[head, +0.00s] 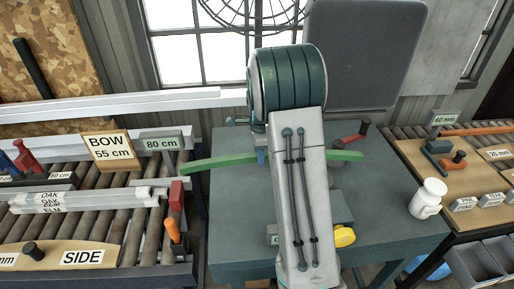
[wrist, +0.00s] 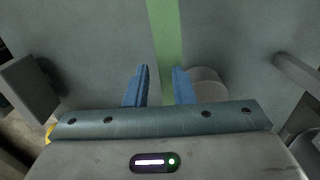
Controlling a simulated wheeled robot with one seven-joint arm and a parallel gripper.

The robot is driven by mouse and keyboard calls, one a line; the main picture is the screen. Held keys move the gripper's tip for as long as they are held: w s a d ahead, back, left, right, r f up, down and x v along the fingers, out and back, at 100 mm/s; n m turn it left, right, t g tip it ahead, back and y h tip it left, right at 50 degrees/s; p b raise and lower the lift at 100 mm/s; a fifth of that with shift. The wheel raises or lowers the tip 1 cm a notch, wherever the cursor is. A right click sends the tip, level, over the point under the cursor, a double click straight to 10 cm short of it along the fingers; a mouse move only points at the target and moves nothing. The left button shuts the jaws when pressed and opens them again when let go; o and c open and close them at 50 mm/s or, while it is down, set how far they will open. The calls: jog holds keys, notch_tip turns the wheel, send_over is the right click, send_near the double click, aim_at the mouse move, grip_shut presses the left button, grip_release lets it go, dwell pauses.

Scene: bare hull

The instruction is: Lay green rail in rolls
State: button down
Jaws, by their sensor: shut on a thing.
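The green rail (head: 222,161) is a long, slightly bowed strip. In the head view it lies crosswise over the grey bench, its middle hidden behind my arm and its right end (head: 345,155) showing beyond it. My gripper (wrist: 160,88) has blue fingers; one fingertip shows beside the rail in the head view (head: 262,157). In the wrist view the rail (wrist: 165,45) runs up from between the fingers, and the gripper is shut on it. A grey round part (wrist: 208,86) stands just right of the fingers. I cannot tell which parts are the rolls; my arm hides the bench's middle.
The grey bench (head: 400,220) bears a red-handled part (head: 352,136), a yellow knob (head: 344,236) and a white bottle (head: 428,198). A wooden board (head: 470,170) with small tools lies at right.

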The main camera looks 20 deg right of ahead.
jog(key=shift+s+a+f+b, duration=0.1)
jog(key=shift+a+f+b, duration=0.1)
jog(key=shift+f+b, duration=2.55)
jog(key=shift+f, duration=1.45)
jog(key=shift+w+d, duration=0.2)
jog(key=shift+w, duration=0.5)
jog(key=c, duration=1.1)
grip_release()
jog(key=shift+c, duration=0.2)
notch_tip(320, 180, up, 13)
jog(key=shift+r+b, duration=0.2)
jog(key=shift+b, duration=0.1)
jog(key=shift+r, duration=0.25)
